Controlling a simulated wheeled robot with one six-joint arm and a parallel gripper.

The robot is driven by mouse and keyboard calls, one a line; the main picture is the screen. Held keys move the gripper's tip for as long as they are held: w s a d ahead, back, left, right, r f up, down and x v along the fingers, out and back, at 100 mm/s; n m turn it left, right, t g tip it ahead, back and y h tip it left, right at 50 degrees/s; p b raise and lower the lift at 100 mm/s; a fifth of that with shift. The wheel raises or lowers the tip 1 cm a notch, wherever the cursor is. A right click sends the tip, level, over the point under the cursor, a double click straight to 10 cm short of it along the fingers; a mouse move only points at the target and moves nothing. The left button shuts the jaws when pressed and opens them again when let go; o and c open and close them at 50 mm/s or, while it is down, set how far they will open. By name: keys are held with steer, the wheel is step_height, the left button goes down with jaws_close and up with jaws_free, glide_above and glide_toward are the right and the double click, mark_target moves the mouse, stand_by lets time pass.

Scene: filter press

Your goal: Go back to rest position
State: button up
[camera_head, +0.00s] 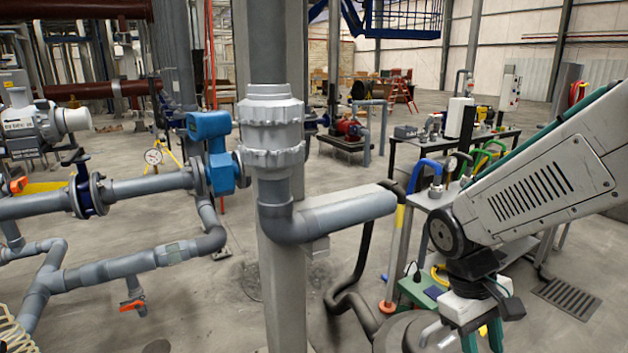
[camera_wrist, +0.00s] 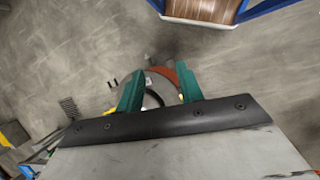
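My arm (camera_head: 545,190) reaches in from the right in the head view, and its wrist hangs downward. My gripper (camera_head: 483,342) points down at the bottom edge, with its green fingers partly cut off. In the wrist view the two green fingers of my gripper (camera_wrist: 158,80) stand apart, one on each side. A round grey and orange-red shape (camera_wrist: 160,85) shows between and behind them. I cannot tell how far below it is, but nothing is clearly clamped.
A grey pipe elbow (camera_head: 330,215) on a post (camera_head: 280,290) stands left of my arm. A dark hose (camera_head: 357,290) and a table (camera_head: 432,198) with colored hoses lie close to my gripper. Open floor (camera_head: 215,320) lies left of the post, and a drain grate (camera_head: 567,298) lies right.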

steer(key=s+r+m+t+y, duration=0.3)
steer(key=s+r+m+t, duration=0.1)
steer(key=s+r, duration=0.7)
steer(key=shift+a, duration=0.3)
